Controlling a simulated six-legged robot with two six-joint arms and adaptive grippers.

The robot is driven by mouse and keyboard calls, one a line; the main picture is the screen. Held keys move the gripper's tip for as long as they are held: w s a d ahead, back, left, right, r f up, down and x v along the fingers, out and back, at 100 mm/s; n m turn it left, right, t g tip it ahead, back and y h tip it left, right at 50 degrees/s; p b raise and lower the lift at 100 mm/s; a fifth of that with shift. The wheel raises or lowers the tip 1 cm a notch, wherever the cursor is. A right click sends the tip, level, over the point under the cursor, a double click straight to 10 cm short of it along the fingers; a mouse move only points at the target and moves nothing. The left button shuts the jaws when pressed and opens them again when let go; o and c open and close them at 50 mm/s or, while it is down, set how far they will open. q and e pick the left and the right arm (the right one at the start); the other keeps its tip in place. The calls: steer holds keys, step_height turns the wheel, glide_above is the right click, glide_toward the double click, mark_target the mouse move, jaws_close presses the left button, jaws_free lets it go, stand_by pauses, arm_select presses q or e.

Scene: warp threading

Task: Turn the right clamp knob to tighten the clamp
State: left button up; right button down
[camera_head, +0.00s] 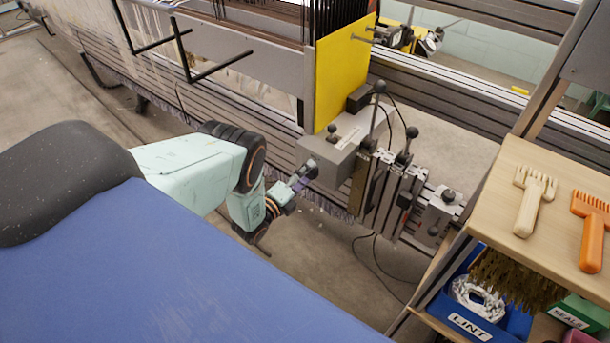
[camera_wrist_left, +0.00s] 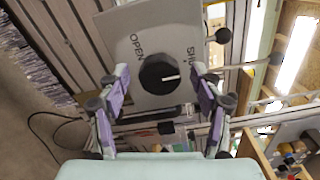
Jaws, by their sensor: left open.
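In the left wrist view a round black knob (camera_wrist_left: 159,75) with a white mark sits on a grey plate (camera_wrist_left: 150,28). The plate reads OPEN at the left, and a partly covered word starting SH at the right. The knob's white mark points right. My left gripper (camera_wrist_left: 161,82) is open, its purple-padded fingers on either side of the knob; I cannot tell whether they touch it. In the head view my left gripper (camera_head: 303,178) is at the near face of a grey box (camera_head: 336,150) on the loom rail and hides part of that face. My right gripper is out of view.
Levers with black ball ends (camera_head: 380,87) and another grey block (camera_head: 437,216) stand right of the box. A yellow panel (camera_head: 342,75) rises behind it. A wooden shelf (camera_head: 545,175) with combs is at the right. Cables hang below the rail.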

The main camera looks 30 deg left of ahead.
arm_select(q)
steer(key=s+a, duration=0.1)
steer(key=s, duration=1)
steer(key=shift+s, duration=0.4)
